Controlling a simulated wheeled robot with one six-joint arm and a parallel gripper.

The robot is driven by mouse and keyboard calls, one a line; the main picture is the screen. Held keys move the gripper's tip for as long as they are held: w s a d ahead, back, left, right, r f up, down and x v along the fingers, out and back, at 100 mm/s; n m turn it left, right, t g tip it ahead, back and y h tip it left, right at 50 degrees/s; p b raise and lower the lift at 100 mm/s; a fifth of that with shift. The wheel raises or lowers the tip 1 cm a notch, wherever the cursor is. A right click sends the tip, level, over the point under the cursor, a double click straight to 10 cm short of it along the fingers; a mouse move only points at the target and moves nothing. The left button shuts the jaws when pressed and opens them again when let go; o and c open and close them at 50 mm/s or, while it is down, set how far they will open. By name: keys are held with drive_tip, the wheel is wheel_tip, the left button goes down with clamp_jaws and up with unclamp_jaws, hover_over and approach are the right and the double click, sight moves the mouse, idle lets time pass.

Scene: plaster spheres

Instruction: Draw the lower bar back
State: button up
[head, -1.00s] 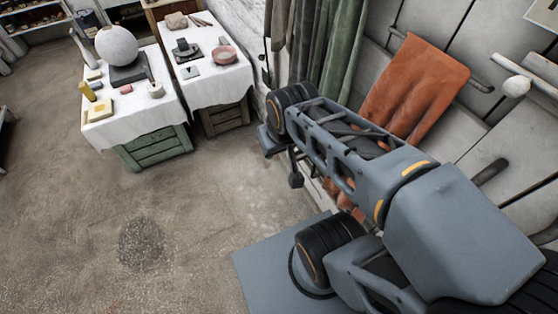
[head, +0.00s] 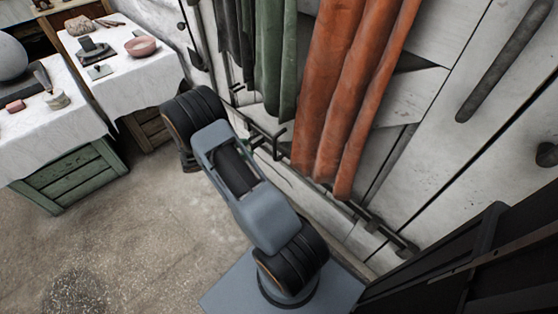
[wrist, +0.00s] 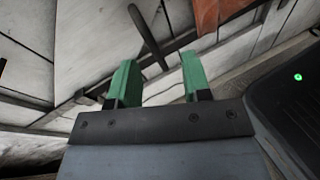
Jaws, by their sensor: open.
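A long dark bar (head: 335,193) runs low along the pale panelled wall, partly behind the hanging cloths. I cannot tell for sure that it is the task's lower bar. A shorter dark bar (head: 502,62) slants on the wall at the upper right. In the wrist view a dark slanting bar (wrist: 146,35) shows beyond and between my fingertips, apart from them. My gripper (wrist: 158,75) has two green fingers, spread and empty, facing the wall. In the head view my arm is bent over its base, and I cannot make out the fingers.
Orange cloths (head: 345,85) and green cloths (head: 272,60) hang on the wall beside my arm. A dark round knob (head: 547,154) is at the right. Two tables with white cloths (head: 125,72) stand at the left. The floor (head: 130,245) in front is open.

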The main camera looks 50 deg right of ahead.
wheel_tip(320, 180, down, 9)
drive_tip(key=w+d+n+t+h+b, duration=0.1)
drive_tip(key=d+n+h+b, duration=0.1)
drive_tip(key=n+h+b, duration=0.1)
drive_tip(key=b, duration=0.3)
hover_over(279, 158)
drive_tip(key=shift+f, duration=0.3)
drive_tip(key=shift+a, duration=0.1)
clamp_jaws()
